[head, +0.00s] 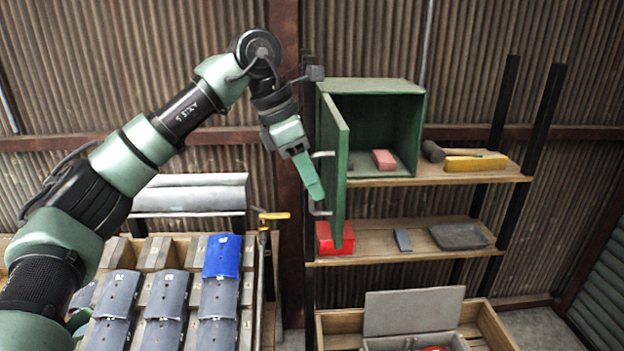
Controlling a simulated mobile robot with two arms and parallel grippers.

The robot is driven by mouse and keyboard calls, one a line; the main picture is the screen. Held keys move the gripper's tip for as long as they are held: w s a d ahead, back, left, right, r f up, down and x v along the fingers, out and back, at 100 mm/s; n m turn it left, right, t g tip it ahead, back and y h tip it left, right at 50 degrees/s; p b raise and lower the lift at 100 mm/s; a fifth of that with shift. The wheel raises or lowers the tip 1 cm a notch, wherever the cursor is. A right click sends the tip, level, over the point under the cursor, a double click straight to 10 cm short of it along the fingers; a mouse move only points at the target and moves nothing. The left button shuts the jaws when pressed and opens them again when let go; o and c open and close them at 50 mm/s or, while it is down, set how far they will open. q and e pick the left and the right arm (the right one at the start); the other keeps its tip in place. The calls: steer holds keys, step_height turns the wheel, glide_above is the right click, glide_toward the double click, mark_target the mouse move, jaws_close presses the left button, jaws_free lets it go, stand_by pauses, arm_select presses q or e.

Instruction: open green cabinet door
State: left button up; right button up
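The green cabinet (402,88) stands on the upper wooden shelf, with its dark interior showing. Its green door (337,170) is hinged on the left and stands swung well out towards me. A grey bar handle (321,211) sticks out to the left of the door. My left gripper (313,186) points down at this handle, left of the door. Its green fingers cover the middle of the handle, so I cannot tell whether they grip it or only overlap it. A pink block (384,159) lies inside the cabinet. My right gripper is not in view.
A hammer and a yellow tool (475,162) lie right of the cabinet. A red box (334,238) and a dark tray (458,236) are on the lower shelf (375,241). A rack of grey and blue curved pieces (222,256) stands at lower left.

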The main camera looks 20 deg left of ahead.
arm_select(q)
steer(key=b+v, duration=0.1)
steer(key=v, duration=0.6)
steer(key=shift+r, duration=0.25)
steer(key=shift+s+a, duration=0.1)
